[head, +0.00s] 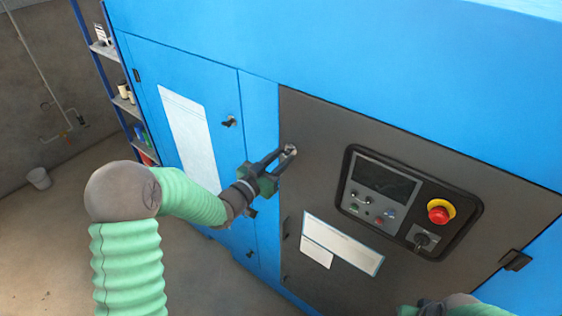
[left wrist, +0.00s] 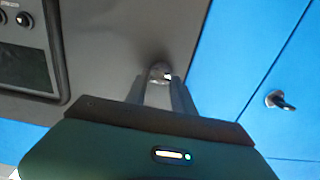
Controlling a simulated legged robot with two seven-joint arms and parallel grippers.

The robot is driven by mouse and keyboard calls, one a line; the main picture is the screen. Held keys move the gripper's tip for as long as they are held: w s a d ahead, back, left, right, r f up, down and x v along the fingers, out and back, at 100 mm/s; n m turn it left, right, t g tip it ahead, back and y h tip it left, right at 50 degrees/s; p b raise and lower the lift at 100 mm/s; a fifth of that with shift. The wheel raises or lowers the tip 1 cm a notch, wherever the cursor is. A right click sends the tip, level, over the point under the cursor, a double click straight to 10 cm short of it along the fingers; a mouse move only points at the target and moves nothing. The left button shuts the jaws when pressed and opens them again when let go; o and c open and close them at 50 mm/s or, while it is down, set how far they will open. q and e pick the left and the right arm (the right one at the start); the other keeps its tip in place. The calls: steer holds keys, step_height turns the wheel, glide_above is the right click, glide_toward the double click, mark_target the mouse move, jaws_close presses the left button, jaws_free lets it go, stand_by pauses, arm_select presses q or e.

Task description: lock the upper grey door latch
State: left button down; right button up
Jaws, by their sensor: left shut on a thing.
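The grey door (head: 320,130) is set in the blue cabinet and looks closed. Its upper latch (head: 290,150) sits near the door's upper left edge. My left gripper (head: 284,157) reaches it from the lower left and is shut on the latch. In the left wrist view the latch (left wrist: 160,73) shows between the fingertips (left wrist: 162,84), with a bright metal part in it. The fingers hide part of it, so its turn angle is hard to tell. My right arm (head: 445,306) shows only at the bottom edge; its fingers are not clearly seen.
A control panel (head: 385,192) with a red emergency button (head: 440,211) is right of the latch. The blue door (head: 170,80) on the left has its own black latch (head: 229,122). Floor there is mostly clear.

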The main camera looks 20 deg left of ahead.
arm_select(q)
steer(key=shift+f, duration=0.1)
steer(key=c, duration=1.1)
jaws_free()
steer(key=shift+a, duration=0.1)
steer(key=shift+o, duration=0.2)
steer(key=b+v, duration=0.3)
steer(key=v, duration=1.3)
steer(key=shift+s+a, duration=0.15)
steer(key=shift+s, duration=0.2)
step_height(320, 180, down, 11)
steer(key=s+n+g+y, duration=0.2)
steer(key=n+g+y, duration=0.1)
steer(key=g+y, duration=0.35)
steer(key=s+d+f+g, duration=0.2)
steer(key=s+d+g, duration=0.1)
steer(key=s, duration=0.3)
steer(key=s+d+f+n+g, duration=0.1)
steer(key=s+d+f+g, duration=0.2)
steer(key=s+g, duration=0.2)
steer(key=shift+s, duration=1.15)
